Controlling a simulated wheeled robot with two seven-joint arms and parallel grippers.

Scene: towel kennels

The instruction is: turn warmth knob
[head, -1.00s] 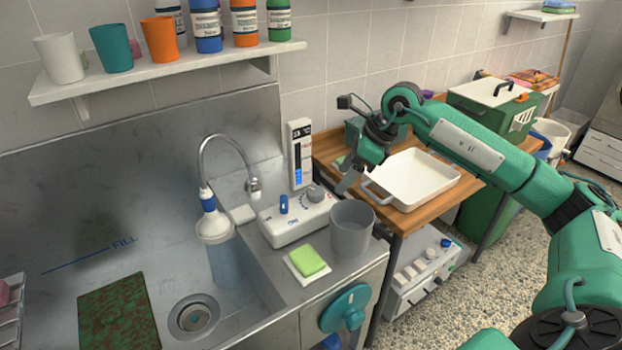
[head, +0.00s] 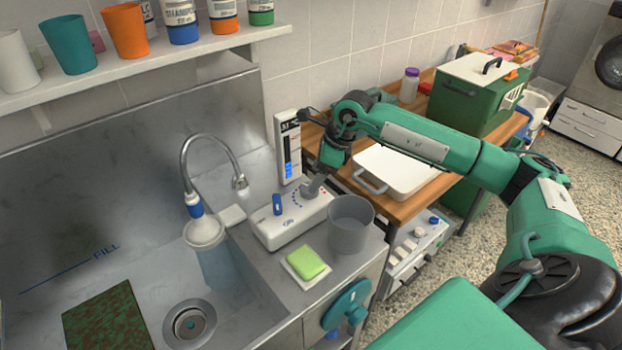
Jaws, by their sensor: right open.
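The white control box (head: 290,222) stands on the steel counter beside the sink. It has a blue lever (head: 277,204) and, at its right end, a grey warmth knob with coloured dots around it. My right gripper (head: 315,186) is open, pointing down at the knob's place. Its fingers mostly cover the knob, and I cannot tell whether they touch it. A white display panel (head: 288,148) with a blue bar stands behind the box; its reading is too small to tell. My left gripper is not in view.
A grey cup (head: 350,226) stands close to the box's right end. A green sponge (head: 307,263) lies in front. A white tray (head: 398,170) sits on the wooden table under my right forearm.

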